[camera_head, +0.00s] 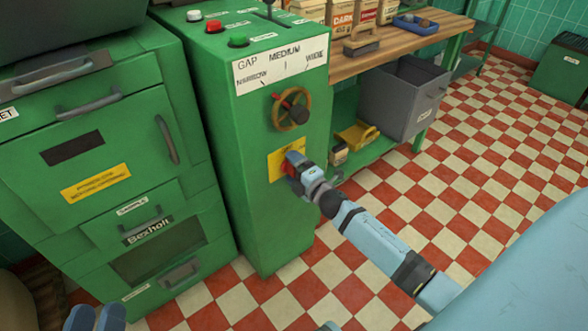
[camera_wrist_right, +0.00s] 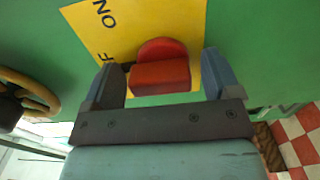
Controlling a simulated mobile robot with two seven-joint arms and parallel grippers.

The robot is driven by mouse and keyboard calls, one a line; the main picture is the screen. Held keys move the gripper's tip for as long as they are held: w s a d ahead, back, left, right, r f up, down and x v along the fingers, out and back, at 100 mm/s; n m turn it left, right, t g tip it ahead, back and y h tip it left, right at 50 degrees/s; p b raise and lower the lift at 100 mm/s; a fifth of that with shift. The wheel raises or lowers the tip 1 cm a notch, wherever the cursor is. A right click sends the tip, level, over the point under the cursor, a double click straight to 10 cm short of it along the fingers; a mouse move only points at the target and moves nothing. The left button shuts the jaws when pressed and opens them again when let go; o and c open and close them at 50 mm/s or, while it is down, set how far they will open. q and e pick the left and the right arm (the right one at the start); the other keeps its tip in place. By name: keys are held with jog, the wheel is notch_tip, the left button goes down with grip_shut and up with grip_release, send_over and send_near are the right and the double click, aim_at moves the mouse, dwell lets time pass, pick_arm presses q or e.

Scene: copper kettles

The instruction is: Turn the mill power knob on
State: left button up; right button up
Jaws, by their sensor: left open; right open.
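The mill power knob (camera_wrist_right: 160,75) is red and sits on a yellow label (camera_wrist_right: 186,20) on the mill's green front. In the right wrist view the letters "ON" and an "F" show on the label. My right gripper (camera_wrist_right: 160,80) is open, with one finger on each side of the knob and gaps showing on both sides. In the head view the right gripper (camera_head: 292,170) is at the yellow label (camera_head: 276,162) and hides most of the knob. My left gripper (camera_head: 95,318) shows only at the bottom left edge, open and away from the mill.
A gap handwheel (camera_head: 291,109) with a red pointer is above the label on the green mill (camera_head: 262,215). Red, white and green buttons are on its top. A wooden bench (camera_head: 400,47) and a grey bin (camera_head: 402,95) stand to the right. The checkered floor is clear in front.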

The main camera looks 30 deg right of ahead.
jog(key=c, duration=0.9)
pick_arm(q)
jog(key=shift+r, duration=0.1)
pick_arm(e)
jog(key=shift+r+m+p, duration=0.15)
jog(key=shift+m+p, duration=0.75)
pick_arm(q)
notch_tip(320, 180, up, 5)
jog(key=t+p, duration=0.2)
pick_arm(e)
jog(key=m, duration=0.2)
jog(key=shift+r+m, duration=0.1)
jog(key=shift+m, duration=0.2)
jog(key=m+p, duration=0.5)
jog(key=m, duration=0.1)
jog(key=shift+d, duration=0.1)
pick_arm(q)
jog(key=s+a+f+g+y+p, duration=0.1)
jog(key=a+f+g+y, duration=0.3)
jog(key=f, duration=0.8)
jog(key=shift+s+a+n+g+y, duration=0.4)
jog(key=shift+s+a+g, duration=0.3)
jog(key=shift+g, duration=0.3)
pick_arm(e)
jog(key=shift+f+m, duration=0.3)
jog(key=shift+m, duration=0.5)
pick_arm(q)
jog(key=shift+f, duration=0.15)
